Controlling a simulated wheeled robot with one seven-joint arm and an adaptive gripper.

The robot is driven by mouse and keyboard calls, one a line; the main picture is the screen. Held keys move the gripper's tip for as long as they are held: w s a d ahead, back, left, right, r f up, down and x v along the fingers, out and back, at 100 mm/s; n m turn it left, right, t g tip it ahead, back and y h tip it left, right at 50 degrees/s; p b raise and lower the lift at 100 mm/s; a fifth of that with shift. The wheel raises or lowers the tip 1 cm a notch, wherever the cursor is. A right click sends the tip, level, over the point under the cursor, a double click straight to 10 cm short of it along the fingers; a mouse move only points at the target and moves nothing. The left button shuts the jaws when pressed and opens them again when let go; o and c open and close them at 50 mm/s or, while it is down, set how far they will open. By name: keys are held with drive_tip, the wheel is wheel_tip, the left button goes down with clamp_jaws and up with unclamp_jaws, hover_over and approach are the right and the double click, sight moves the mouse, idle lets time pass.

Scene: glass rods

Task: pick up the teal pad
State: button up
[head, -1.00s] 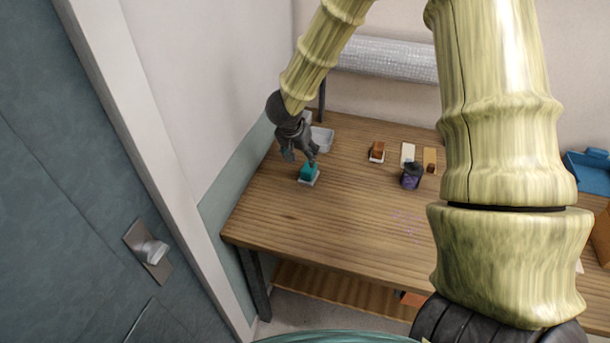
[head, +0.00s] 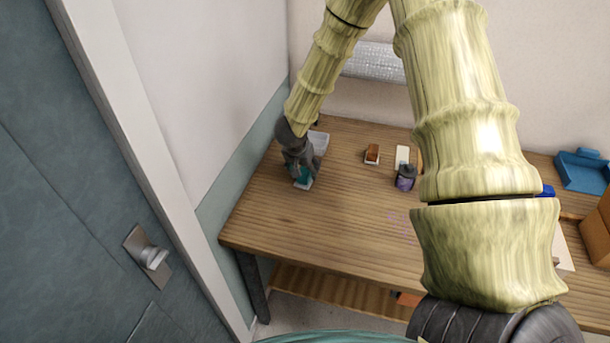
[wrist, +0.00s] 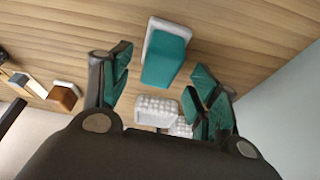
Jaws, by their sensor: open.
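The teal pad (head: 304,173) is a small block on a white base at the left end of the wooden table, partly hidden by my gripper in the head view. In the wrist view the teal pad (wrist: 166,60) lies in front of and between the spread fingers, with its white base showing along its edge. My gripper (head: 299,167) is directly over or beside the pad; the head view does not separate them clearly. In the wrist view my gripper (wrist: 163,68) is open, its fingers with teal faces on either side, and nothing is held.
A pale container (head: 319,142) stands just behind the gripper. A brown-topped block (head: 372,154), a white card (head: 402,155) and a dark purple jar (head: 406,178) stand farther right. A wall borders the table on the left.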

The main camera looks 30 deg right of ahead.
drive_tip(key=shift+x, duration=1.25)
drive_tip(key=c, duration=1.1)
